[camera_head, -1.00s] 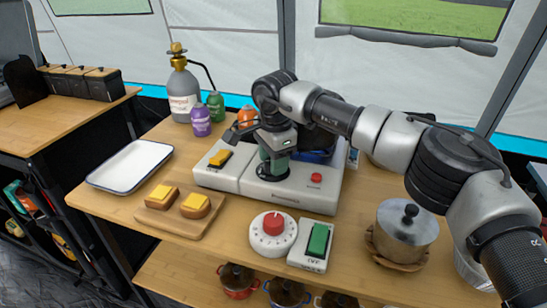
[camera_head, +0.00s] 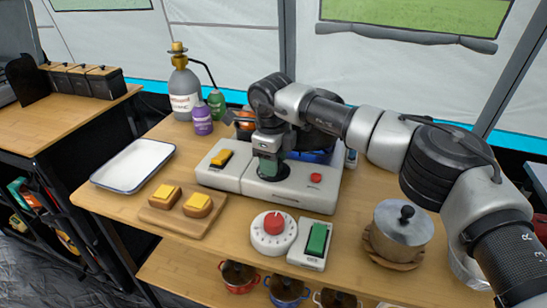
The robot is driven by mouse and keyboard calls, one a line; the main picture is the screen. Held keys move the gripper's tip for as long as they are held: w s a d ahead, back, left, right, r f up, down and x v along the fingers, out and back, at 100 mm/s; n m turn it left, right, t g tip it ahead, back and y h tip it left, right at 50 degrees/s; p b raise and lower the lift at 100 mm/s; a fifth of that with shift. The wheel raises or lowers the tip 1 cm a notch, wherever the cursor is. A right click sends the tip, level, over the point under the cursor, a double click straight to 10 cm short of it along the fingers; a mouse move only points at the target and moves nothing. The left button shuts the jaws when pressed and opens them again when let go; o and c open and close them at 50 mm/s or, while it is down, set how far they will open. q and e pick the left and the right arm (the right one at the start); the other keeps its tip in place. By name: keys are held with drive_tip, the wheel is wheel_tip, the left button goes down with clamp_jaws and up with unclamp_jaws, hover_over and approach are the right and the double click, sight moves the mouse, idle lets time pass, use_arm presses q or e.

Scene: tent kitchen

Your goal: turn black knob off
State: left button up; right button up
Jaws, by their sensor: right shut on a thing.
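A white appliance (camera_head: 231,180) sits on the wooden table, with a yellow switch (camera_head: 221,158) at its left and a red button (camera_head: 316,178) at its right. A black knob (camera_head: 277,175) is on its top between them. My right gripper (camera_head: 268,170) points down at the knob from above. Its fingers are shut on the knob, though they and the wrist hide much of it, so its angle cannot be read. My left gripper is out of view.
A white dial with a red knob (camera_head: 273,227) and a green switch (camera_head: 317,239) are in front. A lidded pot (camera_head: 402,222) stands right. A tray (camera_head: 132,163), a board with two toasts (camera_head: 167,215) and a gas cylinder (camera_head: 184,90) are left and behind.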

drive_tip(key=m, duration=0.6)
drive_tip(key=shift+m+p, duration=0.3)
drive_tip(key=shift+p, duration=0.1)
drive_tip(key=m, duration=0.2)
drive_tip(key=shift+m, duration=0.3)
drive_tip(key=shift+w+m, duration=0.1)
drive_tip(key=shift+m, duration=0.4)
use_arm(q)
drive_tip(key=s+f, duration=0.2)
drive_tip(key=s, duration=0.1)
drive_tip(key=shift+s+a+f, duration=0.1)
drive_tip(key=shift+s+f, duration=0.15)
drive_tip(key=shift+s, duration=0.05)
use_arm(e)
drive_tip(key=o, duration=0.8)
drive_tip(key=shift+c, duration=0.2)
drive_tip(key=shift+o, duration=0.8)
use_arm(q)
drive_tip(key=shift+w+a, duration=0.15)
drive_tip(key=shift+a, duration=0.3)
